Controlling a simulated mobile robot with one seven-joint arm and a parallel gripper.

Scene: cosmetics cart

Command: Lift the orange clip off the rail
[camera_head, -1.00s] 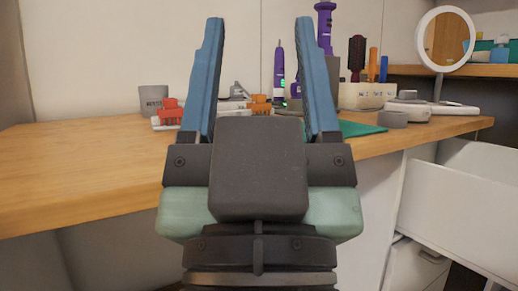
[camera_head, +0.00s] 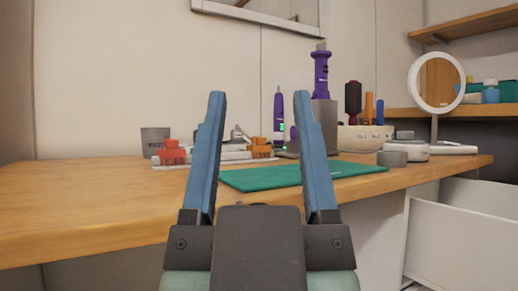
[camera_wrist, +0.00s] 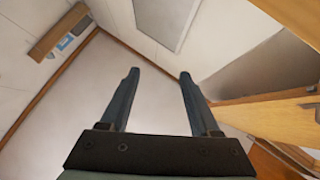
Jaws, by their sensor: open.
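In the head view, an orange clip (camera_head: 260,149) sits at the right part of a low white rail (camera_head: 232,156) on the wooden tabletop. A redder clip (camera_head: 172,153) sits at the rail's left end. My gripper (camera_head: 259,97) is open and empty in front of the table, its blue fingers pointing up and spread apart. The orange clip shows in the gap between the fingers, farther back; the left finger hides part of the rail. The wrist view shows the open gripper (camera_wrist: 159,74) with nothing between its fingers, and neither clip nor rail.
A green mat (camera_head: 262,179) lies right of centre on the tabletop (camera_head: 100,200). A grey cup (camera_head: 155,141) stands behind the red clip. A purple tool in a grey holder (camera_head: 321,115), brushes and a round mirror (camera_head: 436,82) stand right. An open white drawer (camera_head: 460,240) juts out below.

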